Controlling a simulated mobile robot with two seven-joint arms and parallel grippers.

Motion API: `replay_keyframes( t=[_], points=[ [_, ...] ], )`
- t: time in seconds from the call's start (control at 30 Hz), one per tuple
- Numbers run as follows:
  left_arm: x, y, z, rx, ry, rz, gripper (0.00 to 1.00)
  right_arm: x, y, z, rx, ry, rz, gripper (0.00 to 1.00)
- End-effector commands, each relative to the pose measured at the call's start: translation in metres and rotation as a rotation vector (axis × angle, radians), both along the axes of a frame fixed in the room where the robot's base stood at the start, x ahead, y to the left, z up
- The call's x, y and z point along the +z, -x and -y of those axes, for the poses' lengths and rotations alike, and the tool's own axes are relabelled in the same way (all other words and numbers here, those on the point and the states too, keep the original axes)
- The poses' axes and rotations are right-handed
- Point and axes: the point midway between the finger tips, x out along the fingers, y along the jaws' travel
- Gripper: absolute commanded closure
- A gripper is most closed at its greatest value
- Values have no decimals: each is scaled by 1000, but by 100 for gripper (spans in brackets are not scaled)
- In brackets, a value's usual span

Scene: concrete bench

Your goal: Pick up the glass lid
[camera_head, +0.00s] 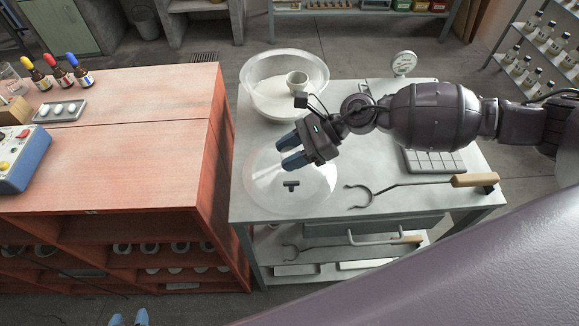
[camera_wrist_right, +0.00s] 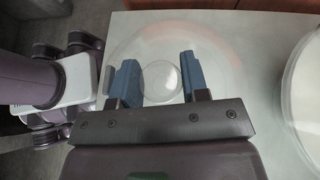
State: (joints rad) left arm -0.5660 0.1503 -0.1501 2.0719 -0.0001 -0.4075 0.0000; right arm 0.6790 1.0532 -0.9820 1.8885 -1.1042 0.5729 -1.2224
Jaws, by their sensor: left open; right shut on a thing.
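The glass lid (camera_head: 262,188) is a clear round disc over the grey metal bench, left of centre in the head view. A small dark T-shaped mark shows on or through it. My right gripper (camera_head: 284,152) is at the lid's upper part, its blue fingers around the knob. In the right wrist view, the lid (camera_wrist_right: 222,62) spreads beneath the fingers, and its clear round knob (camera_wrist_right: 160,82) sits between them. I cannot tell whether the lid touches the bench. My left gripper (camera_head: 130,318) is open and empty at the bottom edge, only its blue fingertips showing.
A wooden-handled ring tool (camera_head: 420,184) lies right on the bench (camera_head: 345,212). A gridded tray (camera_head: 434,160) lies behind it. A reddish cabinet (camera_head: 150,135) borders the bench on the left.

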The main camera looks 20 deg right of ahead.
Motion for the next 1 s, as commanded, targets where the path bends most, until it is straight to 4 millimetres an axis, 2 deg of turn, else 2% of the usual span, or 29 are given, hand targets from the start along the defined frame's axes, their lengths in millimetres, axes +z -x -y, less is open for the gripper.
replay_keyframes(
  t=[0.03, 0.1, 0.13, 0.47, 0.63, 0.77, 1.0],
  points=[
    [0, 1, 0, 0, -1, -1, 57, 0, 0, 0, 0, 0, 0, 88],
    [0, 1, 0, 0, -1, -2, 57, 0, 0, 0, 0, 0, 0, 99],
    [0, 1, 0, 0, -1, -2, 57, 0, 0, 0, 0, 0, 0, 100],
    [0, 0, 0, -1, -1, 0, 57, 1, 0, 0, 0, -1, 1, 100],
    [2, -4, 1, -2, 0, 7, 57, 7, 0, 6, -1, 0, 3, 100],
    [4, -6, 1, -2, 1, 12, 57, 19, 1, 20, -2, 1, 2, 100],
    [2, -5, 2, 1, 4, 9, 57, 43, 5, 68, -4, 2, 2, 100]
  ],
)
